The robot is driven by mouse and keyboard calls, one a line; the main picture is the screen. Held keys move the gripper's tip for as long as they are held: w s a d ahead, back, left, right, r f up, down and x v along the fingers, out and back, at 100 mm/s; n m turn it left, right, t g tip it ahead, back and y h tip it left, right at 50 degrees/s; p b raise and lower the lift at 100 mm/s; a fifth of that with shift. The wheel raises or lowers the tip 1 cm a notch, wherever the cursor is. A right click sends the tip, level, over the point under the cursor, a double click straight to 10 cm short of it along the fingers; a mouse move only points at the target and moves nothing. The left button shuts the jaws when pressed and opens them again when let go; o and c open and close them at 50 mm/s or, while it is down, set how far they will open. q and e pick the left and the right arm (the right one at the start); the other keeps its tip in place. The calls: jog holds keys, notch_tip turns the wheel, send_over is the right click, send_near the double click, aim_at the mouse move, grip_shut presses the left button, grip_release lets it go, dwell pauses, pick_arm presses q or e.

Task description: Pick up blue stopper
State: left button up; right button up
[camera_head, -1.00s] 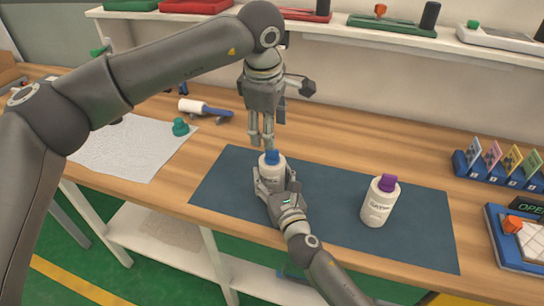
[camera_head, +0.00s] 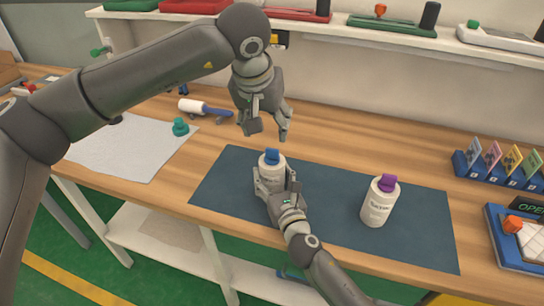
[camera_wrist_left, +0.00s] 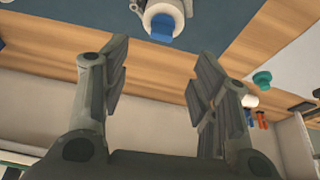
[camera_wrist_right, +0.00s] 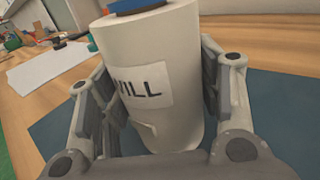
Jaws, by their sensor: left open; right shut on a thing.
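The blue stopper (camera_head: 272,156) sits on top of a white bottle (camera_head: 270,176) standing on the dark blue mat. In the left wrist view the stopper (camera_wrist_left: 162,27) shows at the top, beyond the fingertips. My left gripper (camera_head: 267,134) is open and empty, above and behind the bottle, apart from the stopper. My right gripper (camera_head: 276,190) is shut on the white bottle's body. In the right wrist view the bottle (camera_wrist_right: 155,75) stands between the fingers with a label, partly readable as "WILL", and the stopper (camera_wrist_right: 138,6) is cut off at the top.
A second white bottle (camera_head: 378,205) with a purple stopper (camera_head: 388,183) stands on the right of the mat (camera_head: 330,220). A white roller (camera_head: 193,106) lies behind. Card holders (camera_head: 500,170) stand at right.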

aim_at(272, 149)
pick_arm(q)
jog(key=shift+m, duration=0.3)
jog(key=x, duration=1.2)
jog(key=shift+w+a, duration=0.1)
jog(key=c, duration=0.9)
